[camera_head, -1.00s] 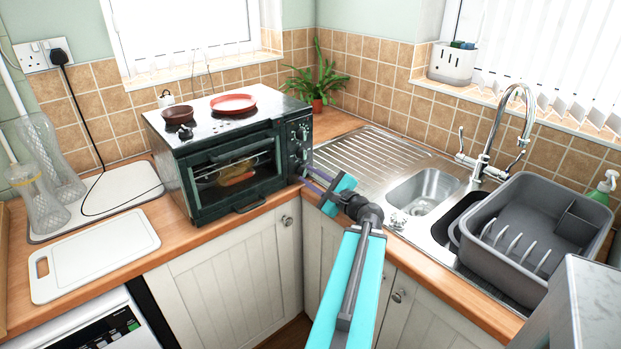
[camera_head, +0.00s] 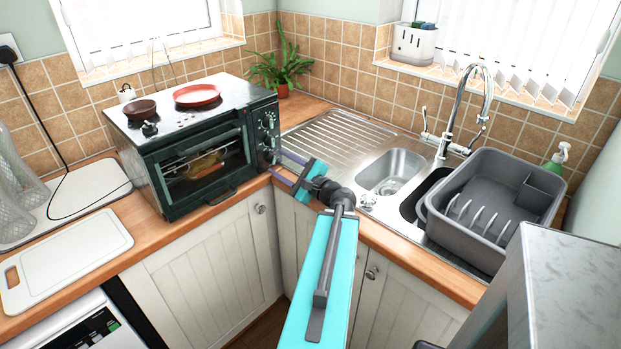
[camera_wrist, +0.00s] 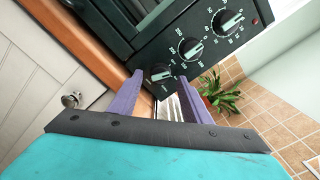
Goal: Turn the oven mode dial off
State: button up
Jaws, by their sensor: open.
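The oven (camera_head: 200,150) is a dark green and black countertop unit with a glass door and a hob on top. Its right front panel carries a column of black dials. In the wrist view these are a far dial (camera_wrist: 228,20), a middle dial (camera_wrist: 190,48) and a near dial (camera_wrist: 161,72). The panel lettering is too small to tell which one sets the mode. My gripper (camera_head: 277,164) is at the lower right of the oven front. In the wrist view my gripper (camera_wrist: 160,76) is open, its purple fingers on either side of the near dial; contact is unclear.
The sink (camera_head: 392,170) and a grey dish rack (camera_head: 490,205) lie to the right. A plant (camera_head: 283,70) stands in the corner behind. The wooden worktop edge (camera_head: 235,199) runs under the oven. A white board (camera_head: 62,258) lies left.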

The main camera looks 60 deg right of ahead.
jog(key=shift+p+v, duration=0.95)
jog(key=shift+p, duration=1.2)
jog(key=p+v, duration=0.4)
jog(key=p, duration=0.1)
jog(key=shift+r, duration=0.2)
jog(key=p+v, duration=0.4)
jog(key=v, duration=0.1)
jog(key=shift+p, duration=0.35)
jog(key=shift+f+p+v, duration=0.2)
jog(key=shift+p+v, duration=0.4)
jog(key=shift+v, duration=0.5)
jog(key=shift+w, duration=0.15)
